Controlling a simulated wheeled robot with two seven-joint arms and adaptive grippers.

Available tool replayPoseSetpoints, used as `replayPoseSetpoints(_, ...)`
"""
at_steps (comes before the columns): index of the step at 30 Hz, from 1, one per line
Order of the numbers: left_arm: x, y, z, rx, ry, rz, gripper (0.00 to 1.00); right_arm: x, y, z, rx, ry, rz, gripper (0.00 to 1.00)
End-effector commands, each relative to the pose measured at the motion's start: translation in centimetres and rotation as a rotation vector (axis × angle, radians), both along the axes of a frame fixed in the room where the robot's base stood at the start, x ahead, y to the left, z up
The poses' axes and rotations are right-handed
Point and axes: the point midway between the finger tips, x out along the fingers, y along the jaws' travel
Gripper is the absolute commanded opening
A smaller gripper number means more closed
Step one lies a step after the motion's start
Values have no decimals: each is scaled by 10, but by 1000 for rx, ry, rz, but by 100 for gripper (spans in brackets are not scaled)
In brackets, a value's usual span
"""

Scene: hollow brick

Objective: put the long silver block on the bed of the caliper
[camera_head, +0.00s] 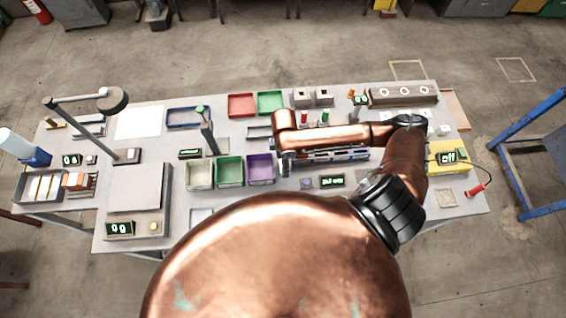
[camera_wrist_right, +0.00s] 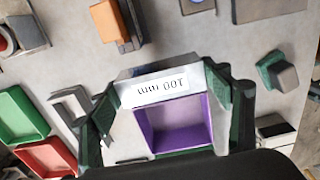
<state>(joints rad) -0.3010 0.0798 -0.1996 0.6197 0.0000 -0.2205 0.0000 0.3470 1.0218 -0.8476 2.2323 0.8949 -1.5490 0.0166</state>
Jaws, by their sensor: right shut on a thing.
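The long silver block (camera_wrist_right: 155,91) is in my right gripper. My right gripper (camera_head: 285,162) is shut on the block and points down beside the purple bin (camera_head: 260,168), whose inside shows below the block in the wrist view. In the head view I cannot make out the block. The caliper looks to be the long blue and silver rail (camera_head: 342,156) right of my gripper, partly hidden by my right forearm. My left gripper is not in view.
A green bin (camera_head: 230,172) and a pale bin (camera_head: 199,176) stand left of the purple one. A red bin (camera_head: 242,106) and another green bin (camera_head: 271,102) stand behind. A small display (camera_head: 332,181) sits in front of the rail. A lamp post (camera_head: 207,135) rises left of my gripper.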

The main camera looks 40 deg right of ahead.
Motion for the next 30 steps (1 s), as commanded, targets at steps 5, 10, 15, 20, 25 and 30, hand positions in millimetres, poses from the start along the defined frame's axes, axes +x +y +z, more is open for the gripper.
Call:
replayPoseSetpoints(5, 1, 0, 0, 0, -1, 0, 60, 10, -3, -10, 1, -3, 0, 28)
replayPoseSetpoints(10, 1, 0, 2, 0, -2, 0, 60, 14, -4, -28, 1, 2, -1, 28)
replayPoseSetpoints(15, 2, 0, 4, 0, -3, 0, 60, 14, -4, -46, 0, -1, 0, 28)
replayPoseSetpoints(20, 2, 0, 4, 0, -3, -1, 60, 14, -5, -48, -1, -3, 1, 28)
replayPoseSetpoints(25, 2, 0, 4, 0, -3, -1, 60, 14, -5, -48, 0, -2, 1, 28)
replayPoseSetpoints(30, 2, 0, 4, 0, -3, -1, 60, 14, -5, -51, -1, 0, 1, 79)
